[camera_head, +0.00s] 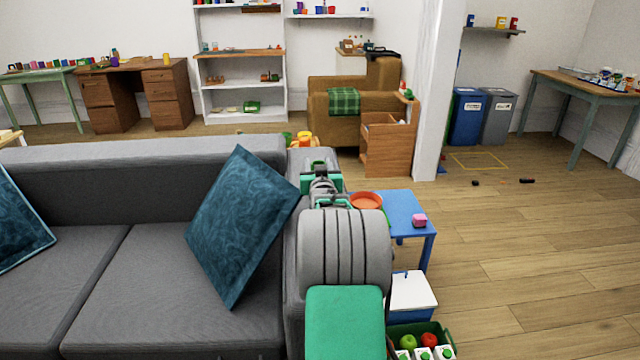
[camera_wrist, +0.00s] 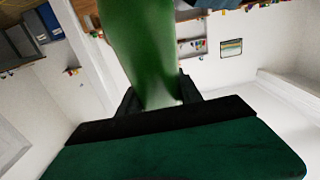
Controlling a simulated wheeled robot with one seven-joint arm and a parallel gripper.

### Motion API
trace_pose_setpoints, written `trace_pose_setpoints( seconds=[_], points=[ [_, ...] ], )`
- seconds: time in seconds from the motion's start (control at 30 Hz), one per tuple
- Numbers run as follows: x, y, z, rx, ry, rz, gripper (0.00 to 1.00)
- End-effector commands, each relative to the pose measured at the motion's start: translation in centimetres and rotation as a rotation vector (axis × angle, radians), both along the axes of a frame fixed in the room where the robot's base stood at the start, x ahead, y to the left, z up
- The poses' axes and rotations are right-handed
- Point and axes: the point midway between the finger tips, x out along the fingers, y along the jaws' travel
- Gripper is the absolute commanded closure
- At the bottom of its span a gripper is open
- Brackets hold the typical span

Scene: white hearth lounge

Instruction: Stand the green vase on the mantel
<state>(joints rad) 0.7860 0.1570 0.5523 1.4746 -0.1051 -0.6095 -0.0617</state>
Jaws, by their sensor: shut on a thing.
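In the wrist view the green vase (camera_wrist: 138,45) is held between the two dark fingers of my gripper (camera_wrist: 160,95). It runs out past the top edge of that view, so its far end is cut off. In the head view my arm reaches forward over the right end of the grey sofa, and my gripper is mostly hidden behind my own wrist. I cannot pick out the vase for certain in the head view. No mantel can be made out in either view.
The grey sofa (camera_head: 110,285) with blue cushions (camera_head: 240,225) fills the left. A blue table (camera_head: 405,212) with an orange bowl (camera_head: 366,201) and pink block (camera_head: 419,220) stands right of my arm. A crate (camera_head: 447,336) holds fruit and cartons. Wooden floor at right is mostly clear.

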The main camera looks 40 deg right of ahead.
Motion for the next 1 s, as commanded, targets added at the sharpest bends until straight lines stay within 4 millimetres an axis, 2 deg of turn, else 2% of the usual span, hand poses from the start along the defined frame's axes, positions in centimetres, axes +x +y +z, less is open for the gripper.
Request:
trace_pose_setpoints(
  seconds=[0.1,0.3,0.47,0.83,0.87,1.0],
  points=[
    [0.9,-1.3,-1.7,-0.003,-0.002,0.0,1.0],
    [1.7,-2.3,-3.3,-0.003,-0.004,0.001,1.0],
    [1.6,-2.2,-6.0,-0.003,-0.003,0.001,1.0],
    [1.6,-2.2,-6.4,-0.004,-0.005,0.001,1.0],
    [1.6,-2.2,-6.5,-0.002,-0.002,0.001,0.56],
    [1.6,-2.2,-6.4,-0.002,-0.002,0.001,0.45]
  ],
)
